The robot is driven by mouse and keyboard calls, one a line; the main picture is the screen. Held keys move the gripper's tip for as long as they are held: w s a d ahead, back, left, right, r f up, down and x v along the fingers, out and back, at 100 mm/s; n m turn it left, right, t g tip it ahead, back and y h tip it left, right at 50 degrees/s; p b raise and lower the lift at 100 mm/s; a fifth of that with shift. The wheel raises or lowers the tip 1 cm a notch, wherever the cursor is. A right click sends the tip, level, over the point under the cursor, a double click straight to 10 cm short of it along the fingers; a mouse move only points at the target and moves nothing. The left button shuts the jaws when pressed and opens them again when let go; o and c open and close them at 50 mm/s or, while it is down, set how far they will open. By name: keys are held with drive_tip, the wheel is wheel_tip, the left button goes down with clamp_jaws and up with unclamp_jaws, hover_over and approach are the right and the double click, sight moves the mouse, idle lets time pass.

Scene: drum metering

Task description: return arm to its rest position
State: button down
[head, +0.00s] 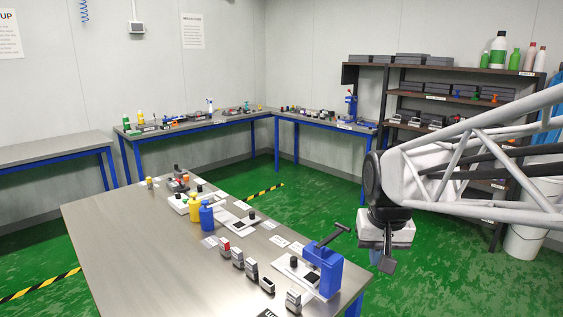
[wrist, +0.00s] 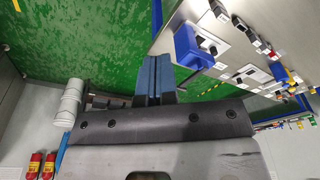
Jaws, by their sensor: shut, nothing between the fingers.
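My gripper (head: 375,257) hangs at the end of my arm on the right of the head view. It is off the right edge of the metal table, over the green floor. In the wrist view its two blue fingers (wrist: 152,78) lie together, shut and empty, with green floor behind them. In the head view the fingers are small and partly hidden by the gripper body.
The metal table (head: 140,240) holds a blue press (head: 322,270) with a dark lever close left of my gripper. Yellow (head: 194,207) and blue (head: 206,216) bottles and several small blocks stand on it. A dark shelf rack (head: 440,70) stands behind my arm.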

drive_tip(key=s+f+n, duration=0.1)
drive_tip(key=s+f, duration=0.2)
drive_tip(key=s, duration=1.2)
drive_tip(key=shift+a+f+t, duration=0.15)
drive_tip(key=shift+t, duration=0.25)
